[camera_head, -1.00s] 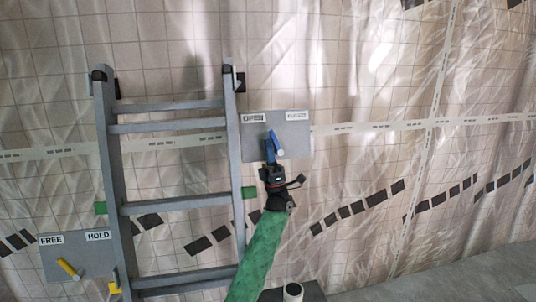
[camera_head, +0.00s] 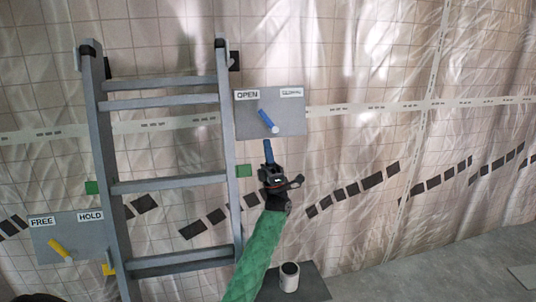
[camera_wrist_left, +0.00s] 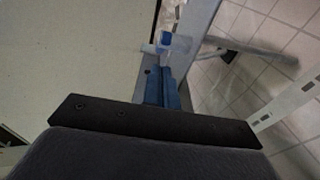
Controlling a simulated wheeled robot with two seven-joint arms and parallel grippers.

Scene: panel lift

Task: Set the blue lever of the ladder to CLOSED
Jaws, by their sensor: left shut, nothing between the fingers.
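The blue lever (camera_head: 267,121) sits on a grey panel (camera_head: 291,119) at the right of the ladder (camera_head: 103,163). It slants from below the OPEN label (camera_head: 247,95) down to the right, with its pale end low. The other label (camera_head: 291,92) is blurred, at the panel's top right. My left gripper (camera_head: 267,143) is just below the lever and the panel's lower edge, its blue fingers shut and empty. The fingers (camera_wrist_left: 166,88) also show in the left wrist view; the pale blue shape beyond them is unclear. My right gripper is not in view.
A second grey panel (camera_head: 88,255), marked FREE and HOLD, carries a yellow lever (camera_head: 60,250) at lower left. A white cylinder (camera_head: 289,277) stands on a dark surface at the bottom. A sheeted, tiled wall lies behind; the space right of the panel is clear.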

